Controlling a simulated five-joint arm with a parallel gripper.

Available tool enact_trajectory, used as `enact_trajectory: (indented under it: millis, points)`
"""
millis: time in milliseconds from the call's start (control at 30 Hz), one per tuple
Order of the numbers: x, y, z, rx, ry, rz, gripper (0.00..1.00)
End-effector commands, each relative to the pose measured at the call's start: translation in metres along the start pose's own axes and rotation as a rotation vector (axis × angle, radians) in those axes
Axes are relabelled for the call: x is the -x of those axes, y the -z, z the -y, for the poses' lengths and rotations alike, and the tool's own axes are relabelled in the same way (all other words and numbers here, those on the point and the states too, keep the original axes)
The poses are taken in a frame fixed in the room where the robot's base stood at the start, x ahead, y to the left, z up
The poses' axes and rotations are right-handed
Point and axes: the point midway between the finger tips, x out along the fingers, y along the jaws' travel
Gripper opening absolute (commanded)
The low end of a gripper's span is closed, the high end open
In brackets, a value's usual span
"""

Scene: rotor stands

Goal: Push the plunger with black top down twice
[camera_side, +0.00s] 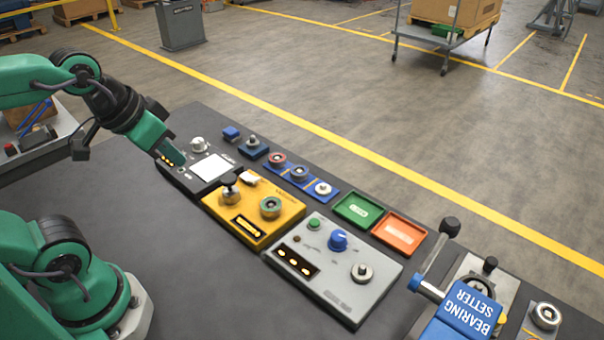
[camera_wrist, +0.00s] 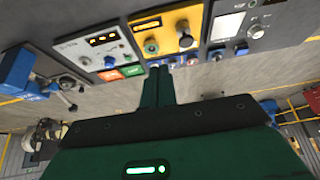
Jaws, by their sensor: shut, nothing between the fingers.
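The plunger with a black top (camera_side: 230,181) stands upright on the left part of the yellow box (camera_side: 272,231) in the side view. Its stem looks raised, with a metal collar below. In the wrist view the plunger (camera_wrist: 186,38) shows at the right part of the yellow box (camera_wrist: 168,20). My gripper (camera_side: 175,161) is shut and empty. It is up and left of the plunger, over the dark panel with a white screen, apart from the plunger. In the wrist view the shut fingers (camera_wrist: 158,72) point towards the row of boxes.
A ringed button (camera_side: 270,207) shares the yellow box. A grey box (camera_side: 338,295) with a blue knob (camera_side: 338,240) stands beside it. Green (camera_side: 358,210) and orange (camera_side: 399,232) trays and a blue bearing setter (camera_side: 463,318) are further right. The near table is clear.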

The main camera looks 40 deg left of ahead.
Motion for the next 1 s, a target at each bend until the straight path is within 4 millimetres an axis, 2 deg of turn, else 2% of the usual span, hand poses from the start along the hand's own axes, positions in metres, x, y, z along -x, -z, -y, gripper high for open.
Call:
enact_trajectory:
  millis: [367, 1000]
  points:
    - [-0.001, 0.012, 0.003, -0.134, 0.003, 0.044, 0.00]
    - [-0.018, 0.061, 0.020, -0.765, -0.078, 0.238, 0.00]
